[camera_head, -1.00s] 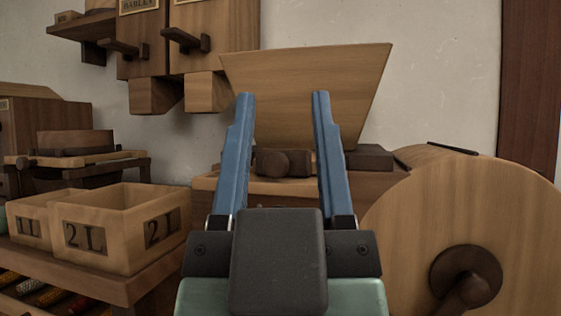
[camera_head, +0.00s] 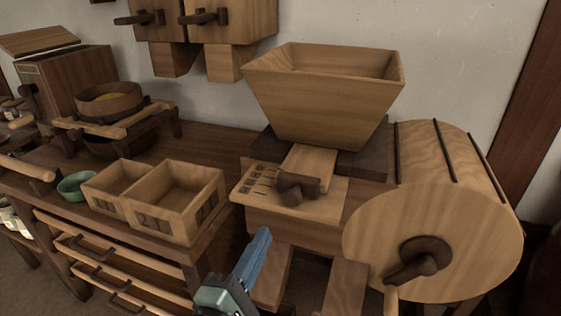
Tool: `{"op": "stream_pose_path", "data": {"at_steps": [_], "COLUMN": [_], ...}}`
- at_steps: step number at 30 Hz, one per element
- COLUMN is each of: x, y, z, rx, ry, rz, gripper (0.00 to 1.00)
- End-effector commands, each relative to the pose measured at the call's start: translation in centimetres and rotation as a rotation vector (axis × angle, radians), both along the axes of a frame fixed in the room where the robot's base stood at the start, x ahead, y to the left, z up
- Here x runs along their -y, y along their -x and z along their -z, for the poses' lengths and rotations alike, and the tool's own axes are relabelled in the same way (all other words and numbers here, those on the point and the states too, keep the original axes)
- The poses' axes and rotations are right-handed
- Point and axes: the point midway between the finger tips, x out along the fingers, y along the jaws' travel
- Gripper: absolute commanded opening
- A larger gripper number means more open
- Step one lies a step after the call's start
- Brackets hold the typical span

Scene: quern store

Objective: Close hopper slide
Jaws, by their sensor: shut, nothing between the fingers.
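The wooden hopper (camera_head: 322,105) sits on top of the mill at the right of centre, flared and open at the top. Below its front, the pale hopper slide (camera_head: 308,163) sticks out over a board with dark marks (camera_head: 262,184). A dark knob (camera_head: 298,188) sits at the slide's front end. How far the slide reaches under the hopper is hidden. My gripper (camera_head: 264,238) is low in the picture, below and left of the knob and apart from it. Its blue fingers are together and hold nothing.
The round wooden drum (camera_head: 440,225) with a dark crank (camera_head: 420,262) stands right of the slide. Two measuring boxes (camera_head: 178,200) and a green bowl (camera_head: 76,185) stand on the bench at left. Wall bins (camera_head: 235,20) hang above. The space before the knob looks clear.

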Motion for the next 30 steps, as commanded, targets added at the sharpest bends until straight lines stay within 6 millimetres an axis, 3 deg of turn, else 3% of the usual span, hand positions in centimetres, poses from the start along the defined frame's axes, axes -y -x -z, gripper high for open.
{"op": "stream_pose_path", "data": {"at_steps": [1,9,13,18,23,30], "x": [-0.3,-0.9,-1.0,-1.1,-0.8,0.8], "y": [0.7,4.7,6.4,7.5,6.9,2.8], "z": [-1.4,-2.1,-2.6,-2.7,-2.4,-2.4], "rx": [-0.057,-0.294,-0.363,-0.403,-0.409,-0.407], "ry": [0.112,0.729,0.959,1.117,1.142,1.137], "rz": [0.010,0.049,0.056,0.062,0.066,0.069], "gripper": [0.00,0.00,0.00,0.00,0.00,0.00]}}
